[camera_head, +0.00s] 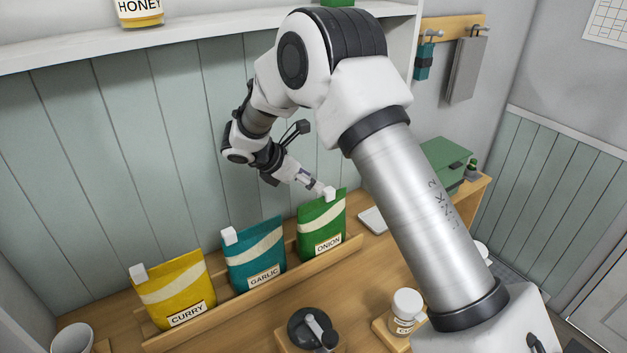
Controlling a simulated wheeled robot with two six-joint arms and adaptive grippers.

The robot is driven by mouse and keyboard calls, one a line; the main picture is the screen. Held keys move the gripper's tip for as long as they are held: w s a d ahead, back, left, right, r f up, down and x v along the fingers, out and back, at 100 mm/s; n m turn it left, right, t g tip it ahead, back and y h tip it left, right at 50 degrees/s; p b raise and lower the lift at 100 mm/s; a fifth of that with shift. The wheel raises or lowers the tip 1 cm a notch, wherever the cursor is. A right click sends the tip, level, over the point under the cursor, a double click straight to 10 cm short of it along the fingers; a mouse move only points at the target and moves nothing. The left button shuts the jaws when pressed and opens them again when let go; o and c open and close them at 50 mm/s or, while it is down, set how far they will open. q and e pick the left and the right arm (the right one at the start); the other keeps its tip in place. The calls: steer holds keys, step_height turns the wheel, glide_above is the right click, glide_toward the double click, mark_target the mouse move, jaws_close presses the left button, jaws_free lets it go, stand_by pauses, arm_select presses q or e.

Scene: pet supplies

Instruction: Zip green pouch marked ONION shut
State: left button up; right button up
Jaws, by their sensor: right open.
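The green pouch marked ONION (322,226) stands upright in a wooden rack at the right end of a row of pouches. A small white zip slider (330,193) sits at its top edge, left of the top right corner. My right gripper (322,190) is at the pouch's top beside the slider. Its jaws are open, and I cannot tell whether they touch the slider. My right arm comes in from the lower right and arches over the counter. My left gripper is not in view.
A teal GARLIC pouch (255,256) and a yellow CURRY pouch (175,292) stand left of the green one, each with a white slider at its top left. A white jar (406,305) and a dark round item (310,328) stand in front. The shelf (200,32) runs above.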

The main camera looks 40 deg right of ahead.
mark_target(327, 190)
steer(key=s+d+f+p, duration=0.2)
steer(key=d, duration=0.1)
steer(key=shift+s+d+f, duration=0.1)
steer(key=shift+s+d, duration=0.15)
steer(key=shift+w+d+f, duration=0.2)
steer(key=shift+d+f, duration=0.2)
steer(key=shift+f, duration=0.15)
steer(key=shift+w+d+f, duration=0.15)
steer(key=shift+d+f, duration=0.25)
steer(key=shift+f, duration=0.15)
steer(key=shift+w+d+f, duration=0.1)
steer(key=shift+w+f, duration=0.1)
steer(key=shift+f, duration=0.05)
steer(key=shift+s+r, duration=0.1)
steer(key=shift+s+a+r, duration=0.15)
steer(key=shift+s+a, duration=0.05)
steer(key=c, duration=0.5)
jaws_close()
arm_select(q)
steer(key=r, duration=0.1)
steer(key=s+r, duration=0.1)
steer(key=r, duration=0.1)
